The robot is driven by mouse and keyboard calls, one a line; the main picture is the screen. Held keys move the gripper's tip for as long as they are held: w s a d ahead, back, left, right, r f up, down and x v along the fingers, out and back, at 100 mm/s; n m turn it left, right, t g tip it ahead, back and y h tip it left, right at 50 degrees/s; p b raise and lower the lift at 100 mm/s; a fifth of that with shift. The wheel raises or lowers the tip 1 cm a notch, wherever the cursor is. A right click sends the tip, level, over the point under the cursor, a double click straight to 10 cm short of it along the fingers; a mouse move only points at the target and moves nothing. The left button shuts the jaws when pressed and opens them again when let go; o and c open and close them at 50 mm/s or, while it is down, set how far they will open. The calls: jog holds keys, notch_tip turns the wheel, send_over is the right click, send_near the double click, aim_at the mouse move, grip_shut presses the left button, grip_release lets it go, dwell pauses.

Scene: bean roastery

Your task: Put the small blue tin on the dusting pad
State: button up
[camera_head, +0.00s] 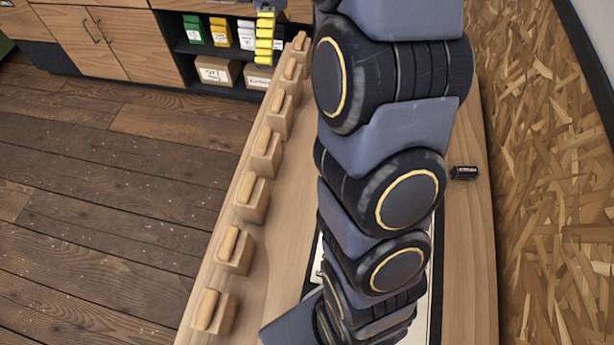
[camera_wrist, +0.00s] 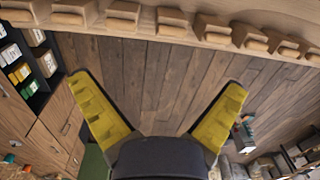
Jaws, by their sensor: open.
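My gripper (camera_wrist: 158,82) is open and empty in the wrist view, its two yellow ridged fingers spread wide over bare floor. In the head view its yellow part (camera_head: 265,40) shows at the top, in front of the shelves and beyond the table's left edge. I see no small blue tin in either view. A flat pale thing with a dark border (camera_head: 436,290) lies on the table, mostly hidden behind my arm. I cannot tell whether it is the dusting pad.
A small black item (camera_head: 464,173) lies on the wooden table (camera_head: 463,240) right of my arm. Several wooden blocks (camera_head: 252,197) line the table's left edge. Shelves with boxes (camera_head: 217,70) stand at the back. A chipboard surface (camera_head: 545,150) is at the right. My arm hides much of the table.

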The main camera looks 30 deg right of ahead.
jog(key=s+a+m, duration=0.3)
jog(key=s+a, duration=0.1)
jog(key=s, duration=0.5)
jog(key=s+a+m, duration=0.3)
jog(key=s, duration=0.6)
jog(key=s+a+m+g, duration=0.1)
jog(key=s+a+m, duration=0.2)
jog(key=s, duration=0.6)
jog(key=shift+s+a+f+m, duration=0.3)
jog(key=shift+a+f, duration=0.05)
jog(key=shift+a, duration=0.45)
